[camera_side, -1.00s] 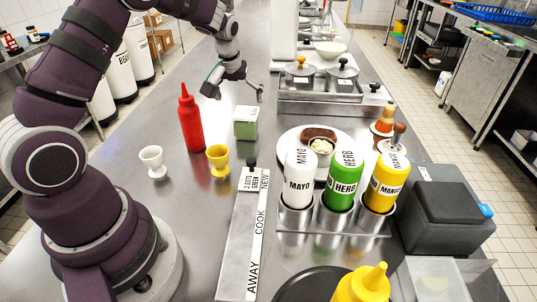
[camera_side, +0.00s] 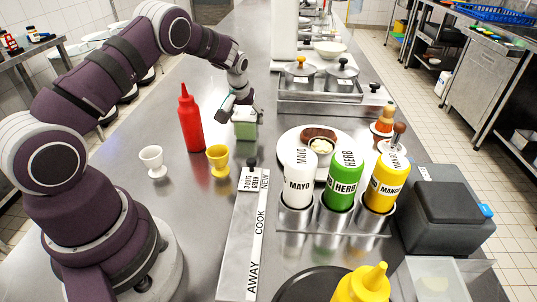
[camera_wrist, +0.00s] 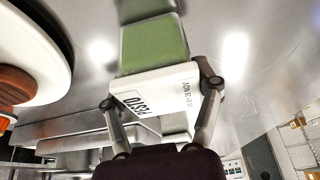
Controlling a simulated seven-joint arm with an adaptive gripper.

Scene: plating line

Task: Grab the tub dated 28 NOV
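My gripper (camera_side: 238,103) is down at the tub's top. In the wrist view the fingers of my gripper (camera_wrist: 160,92) are spread wide, one on each side of the white face. I cannot tell whether they touch it.
A red squeeze bottle (camera_side: 190,120), a yellow egg cup (camera_side: 218,160) and a white egg cup (camera_side: 152,160) stand left of and nearer than the tub. A plate (camera_side: 290,138) with food is to its right, behind the labelled bottles. The strip marked AWAY, COOK, NEW (camera_side: 236,255) lies in front.

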